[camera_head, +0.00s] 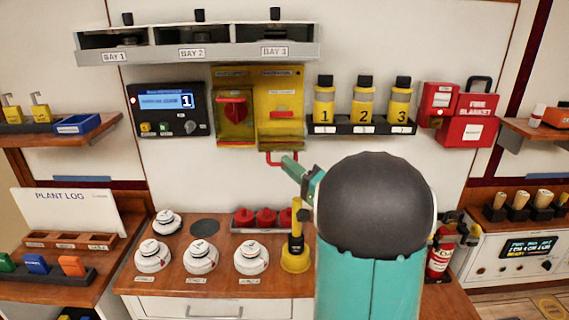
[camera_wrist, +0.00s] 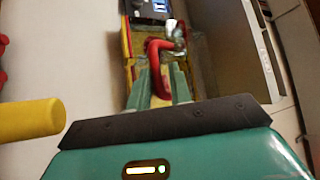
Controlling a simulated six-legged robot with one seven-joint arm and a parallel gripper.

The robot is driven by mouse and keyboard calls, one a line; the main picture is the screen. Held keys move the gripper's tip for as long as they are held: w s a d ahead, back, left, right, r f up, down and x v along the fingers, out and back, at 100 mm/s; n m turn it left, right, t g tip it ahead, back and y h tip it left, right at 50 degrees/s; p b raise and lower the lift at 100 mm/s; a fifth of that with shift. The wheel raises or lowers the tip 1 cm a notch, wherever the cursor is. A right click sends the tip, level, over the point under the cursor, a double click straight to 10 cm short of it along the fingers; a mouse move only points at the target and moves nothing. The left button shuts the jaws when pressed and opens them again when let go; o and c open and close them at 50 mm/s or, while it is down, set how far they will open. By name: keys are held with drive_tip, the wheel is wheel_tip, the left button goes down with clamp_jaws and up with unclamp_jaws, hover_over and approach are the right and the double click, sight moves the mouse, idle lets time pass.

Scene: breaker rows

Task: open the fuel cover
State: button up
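Two yellow boxes hang on the wall. The left box (camera_head: 235,117) has a red knob behind a see-through yellow cover. The right box (camera_head: 280,85) has a red element on its front and a see-through lower part (camera_head: 281,130). A red handle (camera_head: 272,160) sticks out below the right box. Their small labels are unreadable, so I cannot tell which is the fuel cover. My gripper (camera_head: 287,162) reaches the red handle from the lower right. In the wrist view the red handle (camera_wrist: 159,52) lies between the two teal fingers (camera_wrist: 161,82); whether they press on it is unclear.
A bay shelf (camera_head: 195,52) overhangs the boxes. A dark control panel (camera_head: 169,109) is left, a rack of yellow canisters (camera_head: 360,126) right. The counter below holds white round detectors (camera_head: 200,256), red knobs and a yellow-based tool (camera_head: 296,258) beside my arm.

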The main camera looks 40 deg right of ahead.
drive_tip(key=v, duration=1.1)
drive_tip(key=shift+s, duration=0.25)
drive_tip(key=a+f+n+g+y, duration=0.1)
drive_tip(key=a+n+g+y, duration=0.25)
drive_tip(key=a+g, duration=0.65)
drive_tip(key=a+f+n+g+y, duration=0.1)
drive_tip(key=a+n+g+y, duration=0.25)
drive_tip(key=a, duration=1.25)
drive_tip(key=s+a+f+n+g+h, duration=0.1)
drive_tip(key=s+a+n+h, duration=0.3)
drive_tip(key=s+h, duration=0.6)
drive_tip(key=shift+a+f+n+g+h, duration=0.3)
drive_tip(key=shift+a+g+h, duration=0.4)
drive_tip(key=shift+g+h, duration=0.1)
